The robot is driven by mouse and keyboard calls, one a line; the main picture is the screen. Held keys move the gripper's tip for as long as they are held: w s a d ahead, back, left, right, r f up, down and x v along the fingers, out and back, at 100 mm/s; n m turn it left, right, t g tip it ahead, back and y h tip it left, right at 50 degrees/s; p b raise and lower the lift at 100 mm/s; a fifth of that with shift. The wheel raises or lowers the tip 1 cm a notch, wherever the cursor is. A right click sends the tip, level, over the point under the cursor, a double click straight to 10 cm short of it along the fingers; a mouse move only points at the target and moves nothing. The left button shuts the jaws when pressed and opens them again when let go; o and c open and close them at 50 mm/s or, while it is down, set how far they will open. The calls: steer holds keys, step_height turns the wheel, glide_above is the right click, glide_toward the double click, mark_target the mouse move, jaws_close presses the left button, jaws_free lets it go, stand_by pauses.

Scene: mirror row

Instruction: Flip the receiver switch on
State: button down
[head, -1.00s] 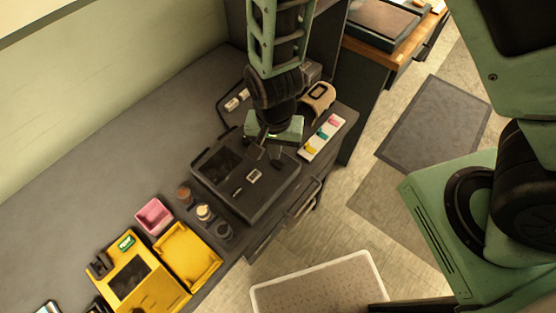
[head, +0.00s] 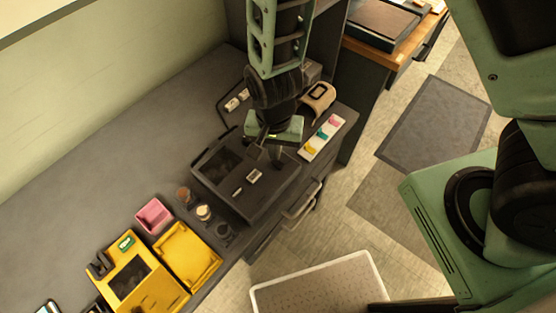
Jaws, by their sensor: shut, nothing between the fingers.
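A dark box (head: 225,190) with a dark panel lies on the grey counter. It looks like the receiver, but no label can be read. A small pale-framed part (head: 254,175) on its top, near the front right, may be the switch; its position is too small to tell. A smaller light mark (head: 238,191) sits beside it. My gripper (head: 273,156) points down over the back right part of the box, up and to the right of the pale-framed part. Its fingers are shut and empty. I cannot tell if they touch the box. My arm hides the box's back edge.
A yellow device (head: 151,291), a yellow tray (head: 190,257), a pink bin (head: 154,216) and several small jars (head: 204,212) stand to the left. A white strip with coloured patches (head: 322,137) and a beige device (head: 318,98) lie right of my gripper. A handle (head: 303,203) juts from the counter front.

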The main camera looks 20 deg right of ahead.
steer(key=shift+f+b, duration=0.65)
steer(key=shift+f, duration=0.3)
stand_by(0.7)
steer(key=shift+r, duration=0.1)
step_height(320, 180, up, 7)
steer(key=p, duration=0.7)
stand_by(0.6)
